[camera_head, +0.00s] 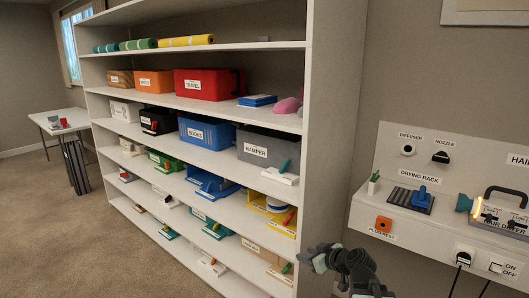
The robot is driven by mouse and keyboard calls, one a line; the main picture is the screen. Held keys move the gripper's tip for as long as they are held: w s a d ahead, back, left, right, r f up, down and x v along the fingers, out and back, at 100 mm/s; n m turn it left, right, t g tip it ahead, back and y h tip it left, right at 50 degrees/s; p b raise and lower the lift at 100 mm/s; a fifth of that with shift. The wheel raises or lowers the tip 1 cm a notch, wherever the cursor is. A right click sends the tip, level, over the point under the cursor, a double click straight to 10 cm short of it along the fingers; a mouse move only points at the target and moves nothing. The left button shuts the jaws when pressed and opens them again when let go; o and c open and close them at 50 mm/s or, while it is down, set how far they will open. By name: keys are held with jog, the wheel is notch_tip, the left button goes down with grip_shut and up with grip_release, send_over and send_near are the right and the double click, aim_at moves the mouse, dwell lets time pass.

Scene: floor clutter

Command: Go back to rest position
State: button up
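My gripper (314,259) shows at the bottom of the view, right of centre, at the end of my dark arm. It is in front of the lower right end of a white shelf unit (332,120). It is small and dark here, and I cannot tell whether its fingers are open or shut. I see nothing clearly held in it.
The shelves hold labelled bins, among them a red bin (209,84), a blue bin (207,132) and a grey bin (268,147). A hair-dryer station (447,225) stands at right. A small table (60,121) is at far left. Carpet (60,230) is clear at lower left.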

jog(key=s+a+f+g, duration=0.4)
jog(key=s+a+f, duration=0.2)
jog(key=a, duration=0.2)
jog(key=s+d+f+m+g+h, duration=0.6)
jog(key=s+d, duration=0.3)
jog(key=s, duration=0.2)
notch_tip(320, 180, up, 14)
jog(key=m+p, duration=0.1)
jog(key=p, duration=1.2)
jog(key=shift+a+f, duration=0.15)
jog(key=shift+f, duration=0.1)
